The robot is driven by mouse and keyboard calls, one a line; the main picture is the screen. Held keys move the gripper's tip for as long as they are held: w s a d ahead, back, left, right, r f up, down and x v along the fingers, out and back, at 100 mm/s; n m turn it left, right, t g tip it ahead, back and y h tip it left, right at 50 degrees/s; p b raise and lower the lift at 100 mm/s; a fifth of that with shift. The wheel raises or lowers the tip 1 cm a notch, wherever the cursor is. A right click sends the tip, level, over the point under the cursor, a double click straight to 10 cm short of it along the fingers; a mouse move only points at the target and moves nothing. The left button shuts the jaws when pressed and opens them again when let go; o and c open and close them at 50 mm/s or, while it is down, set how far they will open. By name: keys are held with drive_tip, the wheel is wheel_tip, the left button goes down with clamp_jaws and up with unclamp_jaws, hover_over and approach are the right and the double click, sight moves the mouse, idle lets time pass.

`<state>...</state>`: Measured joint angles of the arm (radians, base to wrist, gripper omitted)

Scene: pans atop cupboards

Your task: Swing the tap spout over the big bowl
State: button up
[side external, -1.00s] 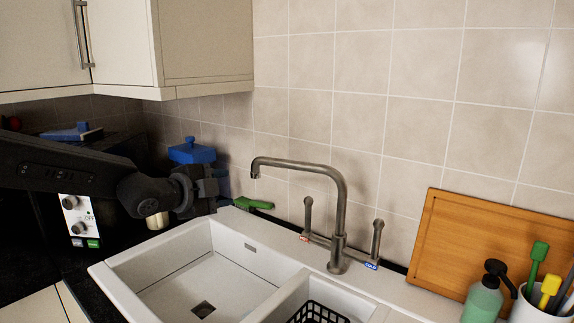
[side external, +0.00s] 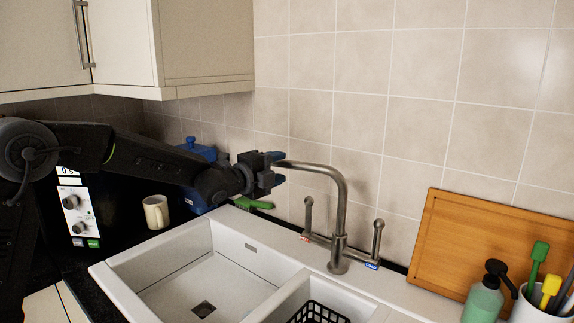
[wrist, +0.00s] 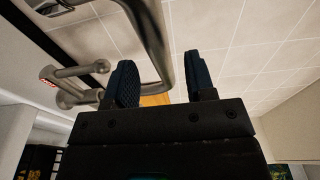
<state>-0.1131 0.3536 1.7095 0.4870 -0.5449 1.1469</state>
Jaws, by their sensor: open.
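The metal tap spout (side external: 322,169) rises from behind the sink and bends to the left. Its free end is hidden by my gripper (side external: 278,168) in the side view. My gripper is open at that end, with its fingers pointing right. In the wrist view the spout pipe (wrist: 163,70) shows in the gap between the two fingers of my gripper (wrist: 160,62). I cannot tell whether either finger touches it. The big bowl (side external: 165,262) is the left, larger basin of the white sink, below and left of the spout.
Two upright tap handles (side external: 308,215) (side external: 377,238) flank the spout base. The small bowl holds a black basket (side external: 318,313). A green brush (side external: 252,203) lies at the sink's back. A mug (side external: 155,212) and blue object (side external: 199,150) stand left. A cupboard (side external: 200,50) hangs above.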

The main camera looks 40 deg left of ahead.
sight(284, 165)
drive_tip(key=shift+w+d, duration=0.15)
drive_tip(key=shift+w, duration=0.75)
drive_tip(key=shift+w+d, duration=0.1)
drive_tip(key=shift+w, duration=0.75)
clamp_jaws()
